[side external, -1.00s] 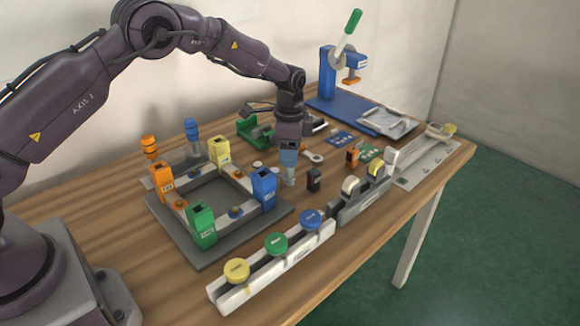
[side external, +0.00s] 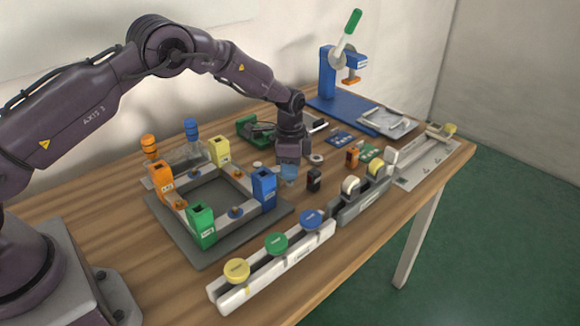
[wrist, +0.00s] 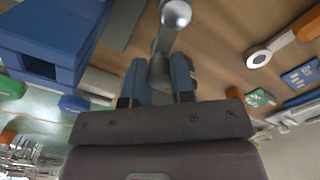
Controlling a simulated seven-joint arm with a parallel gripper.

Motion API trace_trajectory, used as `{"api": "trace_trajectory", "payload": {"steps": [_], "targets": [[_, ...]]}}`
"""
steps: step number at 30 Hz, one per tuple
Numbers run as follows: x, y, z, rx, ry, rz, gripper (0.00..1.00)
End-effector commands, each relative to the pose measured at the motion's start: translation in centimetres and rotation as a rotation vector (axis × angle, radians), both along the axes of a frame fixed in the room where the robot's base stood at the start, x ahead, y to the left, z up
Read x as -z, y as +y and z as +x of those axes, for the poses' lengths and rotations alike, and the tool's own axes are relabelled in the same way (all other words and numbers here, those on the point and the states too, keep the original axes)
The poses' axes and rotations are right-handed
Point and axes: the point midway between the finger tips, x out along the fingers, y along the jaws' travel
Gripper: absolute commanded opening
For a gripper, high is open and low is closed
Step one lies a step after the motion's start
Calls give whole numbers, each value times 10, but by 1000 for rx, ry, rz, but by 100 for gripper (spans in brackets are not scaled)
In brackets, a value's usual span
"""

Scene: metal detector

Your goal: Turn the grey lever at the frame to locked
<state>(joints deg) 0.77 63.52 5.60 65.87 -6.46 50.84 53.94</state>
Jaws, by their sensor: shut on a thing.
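The square frame (side external: 240,180) with orange, yellow, green and blue corner posts lies on a dark grey plate. My gripper (side external: 289,174) is low over the table, just right of the blue post (side external: 264,188). In the wrist view the grey lever (wrist: 161,62) runs between the blue fingertips of my gripper (wrist: 160,80), which are shut on it. Its round silver knob (wrist: 177,14) sticks out beyond the fingertips. The blue post also shows at the upper left of the wrist view (wrist: 45,35). The fingers hide part of the lever, and I cannot read its lock position.
A black block (side external: 314,179) stands close to the right of my gripper. A rail with yellow, green and blue round caps (side external: 276,244) lies in front. A tape holder (side external: 362,203) is to the right. A blue press (side external: 329,85) stands at the back.

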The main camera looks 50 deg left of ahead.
Motion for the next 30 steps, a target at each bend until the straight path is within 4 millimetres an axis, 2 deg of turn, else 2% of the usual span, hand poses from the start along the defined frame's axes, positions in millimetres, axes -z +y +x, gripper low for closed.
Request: {"api": "trace_trajectory", "payload": {"steps": [11, 30], "targets": [[0, 2, 5, -107, 0, 0, 0], [0, 18, 25, -682, 1, 0, 0]]}}
